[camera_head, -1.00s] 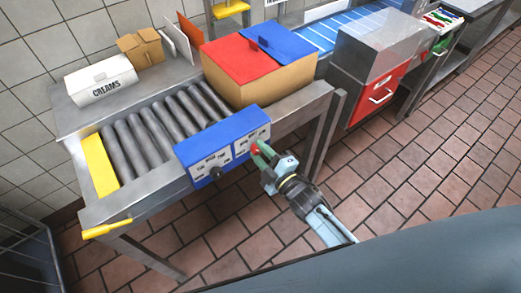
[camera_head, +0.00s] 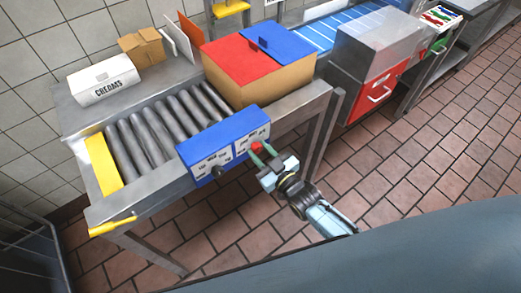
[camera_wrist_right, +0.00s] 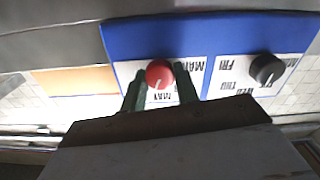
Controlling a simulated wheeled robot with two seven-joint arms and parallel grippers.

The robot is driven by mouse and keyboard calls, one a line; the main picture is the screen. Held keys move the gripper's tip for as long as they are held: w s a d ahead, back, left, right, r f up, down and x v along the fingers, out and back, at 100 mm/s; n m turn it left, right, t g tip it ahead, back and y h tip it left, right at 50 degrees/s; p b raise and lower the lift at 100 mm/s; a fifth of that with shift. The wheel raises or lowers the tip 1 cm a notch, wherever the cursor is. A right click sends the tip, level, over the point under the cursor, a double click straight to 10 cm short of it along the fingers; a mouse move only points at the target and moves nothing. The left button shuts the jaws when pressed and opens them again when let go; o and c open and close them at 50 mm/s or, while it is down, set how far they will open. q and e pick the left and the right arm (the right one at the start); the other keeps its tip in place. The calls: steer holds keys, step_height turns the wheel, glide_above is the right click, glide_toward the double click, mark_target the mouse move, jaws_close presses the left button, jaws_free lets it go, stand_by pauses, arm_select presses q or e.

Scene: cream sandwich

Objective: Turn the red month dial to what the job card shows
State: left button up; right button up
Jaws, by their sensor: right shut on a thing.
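The red month dial (camera_head: 257,147) sits on the right white plate of the blue control box (camera_head: 200,176) at the front of the roller conveyor. My right gripper (camera_head: 262,152) is shut on the dial, its green fingers on either side. In the right wrist view the red dial (camera_wrist_right: 159,74) shows between the fingers, with a white pointer line and partly hidden month labels around it. A black dial (camera_wrist_right: 266,69) sits on the neighbouring plate with day labels. I cannot make out a job card's text. My left gripper is not in view.
A red and blue lidded box (camera_head: 258,88) stands behind the control box. A white CREAMS box (camera_head: 103,82) and an open cardboard box (camera_head: 141,47) stand at the back left. A yellow lever (camera_head: 112,226) sticks out at the front left corner.

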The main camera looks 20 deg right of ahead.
steer(key=shift+m, duration=1.9)
steer(key=o, duration=1)
steer(key=shift+c, duration=0.2)
steer(key=v, duration=1.3)
steer(key=shift+s, duration=0.2)
